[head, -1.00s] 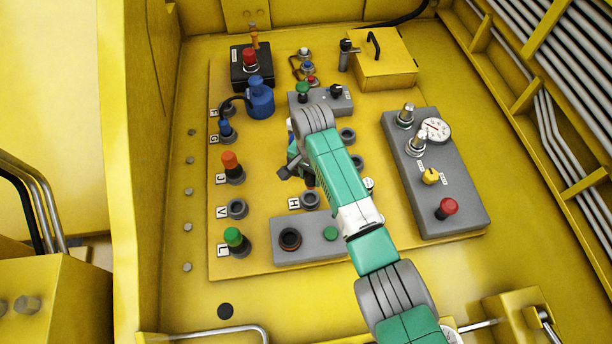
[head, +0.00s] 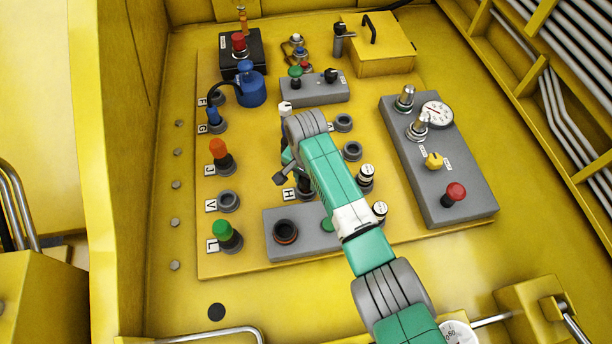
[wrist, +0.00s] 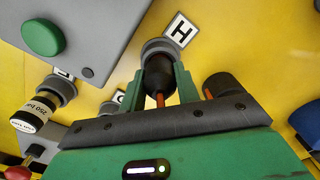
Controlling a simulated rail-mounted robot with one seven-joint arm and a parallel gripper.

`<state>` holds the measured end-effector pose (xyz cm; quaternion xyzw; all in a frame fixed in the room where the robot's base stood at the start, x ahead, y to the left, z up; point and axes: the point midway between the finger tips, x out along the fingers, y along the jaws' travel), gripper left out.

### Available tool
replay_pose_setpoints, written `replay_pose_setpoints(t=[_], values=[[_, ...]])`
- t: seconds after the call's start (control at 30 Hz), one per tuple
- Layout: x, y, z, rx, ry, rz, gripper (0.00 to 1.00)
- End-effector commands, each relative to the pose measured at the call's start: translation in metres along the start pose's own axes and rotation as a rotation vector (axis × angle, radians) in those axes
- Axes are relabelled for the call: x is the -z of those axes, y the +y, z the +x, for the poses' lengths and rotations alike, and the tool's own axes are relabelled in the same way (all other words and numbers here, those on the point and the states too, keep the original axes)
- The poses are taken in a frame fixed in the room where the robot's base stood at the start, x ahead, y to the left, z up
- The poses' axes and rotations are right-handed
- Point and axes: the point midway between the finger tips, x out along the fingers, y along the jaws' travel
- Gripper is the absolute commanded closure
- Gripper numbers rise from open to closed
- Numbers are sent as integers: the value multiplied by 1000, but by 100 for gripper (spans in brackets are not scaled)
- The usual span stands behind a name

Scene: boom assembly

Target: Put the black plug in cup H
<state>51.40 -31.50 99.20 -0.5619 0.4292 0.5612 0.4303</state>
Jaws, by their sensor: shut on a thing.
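My gripper (wrist: 161,92) is shut on the black plug (wrist: 159,69), a dark rounded piece with an orange stem between the two green fingers. Cup H is a grey ring (wrist: 155,46) beside the white H label (wrist: 180,30) in the wrist view. The plug's far end overlaps the cup's mouth; I cannot tell how deep it sits. In the head view my gripper (head: 300,184) is over cup H, just right of the H label (head: 287,194), and mostly hides cup and plug.
A grey box (head: 272,250) with a dark round socket and green button lies just below cup H. Capped plugs (head: 366,174) stand to the right. Empty cup V (head: 229,201) and the orange plug (head: 221,154) are to the left.

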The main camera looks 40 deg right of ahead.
Motion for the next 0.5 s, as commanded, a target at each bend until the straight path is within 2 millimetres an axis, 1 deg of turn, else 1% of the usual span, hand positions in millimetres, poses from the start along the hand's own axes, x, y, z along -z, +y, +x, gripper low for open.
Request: replay_pose_setpoints(t=[0.17,0.2,0.3,0.5], values=[[0,0,-1,1,0,0,92],[0,0,-1,1,0,0,61],[0,0,-1,1,0,0,43],[0,0,-1,1,1,0,43]])
